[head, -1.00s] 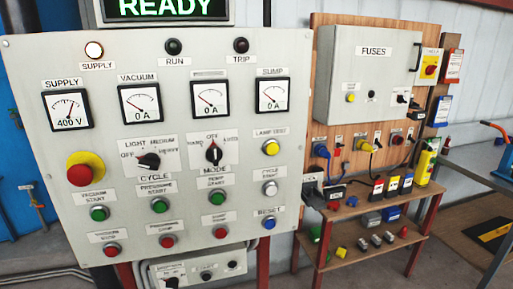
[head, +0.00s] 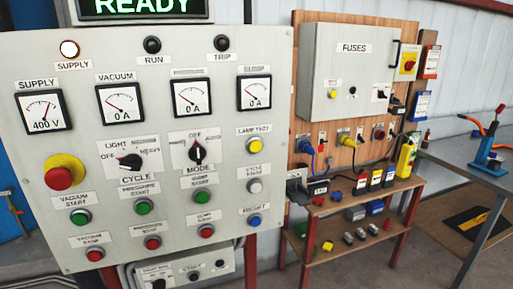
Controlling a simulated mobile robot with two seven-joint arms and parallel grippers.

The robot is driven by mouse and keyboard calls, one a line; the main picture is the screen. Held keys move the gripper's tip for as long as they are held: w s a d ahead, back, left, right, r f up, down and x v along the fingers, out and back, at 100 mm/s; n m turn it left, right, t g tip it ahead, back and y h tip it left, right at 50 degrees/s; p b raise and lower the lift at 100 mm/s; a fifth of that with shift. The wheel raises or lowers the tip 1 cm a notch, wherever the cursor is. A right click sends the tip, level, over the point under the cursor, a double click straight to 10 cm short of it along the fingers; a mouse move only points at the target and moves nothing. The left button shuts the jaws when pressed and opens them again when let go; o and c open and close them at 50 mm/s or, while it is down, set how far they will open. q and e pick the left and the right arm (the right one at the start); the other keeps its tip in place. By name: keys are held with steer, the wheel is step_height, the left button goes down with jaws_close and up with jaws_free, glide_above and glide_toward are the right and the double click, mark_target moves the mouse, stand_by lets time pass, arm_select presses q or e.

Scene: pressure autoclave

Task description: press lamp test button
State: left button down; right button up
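The lamp test button (head: 252,144) is a yellow round push button under the "LAMP TEST" label. It sits at the right side of the grey control panel (head: 225,60), above the white cycle start button (head: 255,186) and the blue reset button (head: 254,221). Nothing covers it. The supply lamp (head: 69,49) at the top left is lit white; the run lamp (head: 152,45) and trip lamp (head: 221,43) are dark. The display (head: 150,7) reads "READY" in green. Neither of my grippers shows in the head view.
A red emergency stop (head: 60,178) on a yellow base protrudes at the panel's left. To the right are a fuse box (head: 345,70) on a wooden board and a red-legged shelf (head: 365,205) with small parts. A metal workbench (head: 465,160) stands at the far right.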

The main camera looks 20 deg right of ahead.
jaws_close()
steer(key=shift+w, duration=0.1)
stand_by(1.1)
